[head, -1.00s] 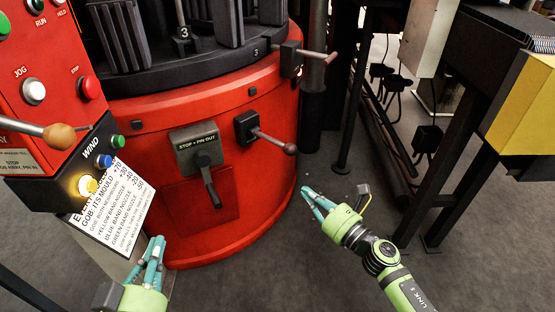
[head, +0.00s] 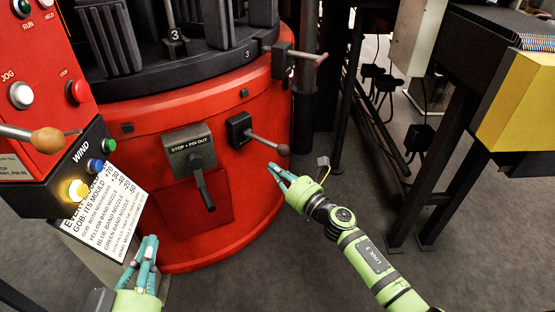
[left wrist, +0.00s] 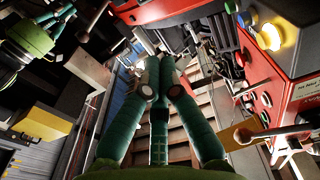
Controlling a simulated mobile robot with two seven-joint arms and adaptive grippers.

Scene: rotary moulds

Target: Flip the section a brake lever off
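No lever carries a readable section A label. On the red drum (head: 262,95), a lever with a dark round knob (head: 282,149) sticks out right and down from a black box (head: 239,129). Left of it, a dark handle (head: 204,190) hangs down from a grey plate marked "STOP • PIN OUT" (head: 189,151). Higher up, another lever (head: 304,55) points right from a dark bracket. My right gripper (head: 275,171) is just below the round knob in the picture, apparently apart and empty; its finger gap is unclear. My left gripper (head: 149,241) is low left, empty, fingertips together.
A red control panel (head: 48,110) with buttons, a lit yellow lamp (head: 77,190) and a wooden-knobbed lever (head: 48,140) stands at left. A printed sign (head: 108,215) hangs below. Dark posts and a yellow box (head: 520,105) stand right. Floor in front is open.

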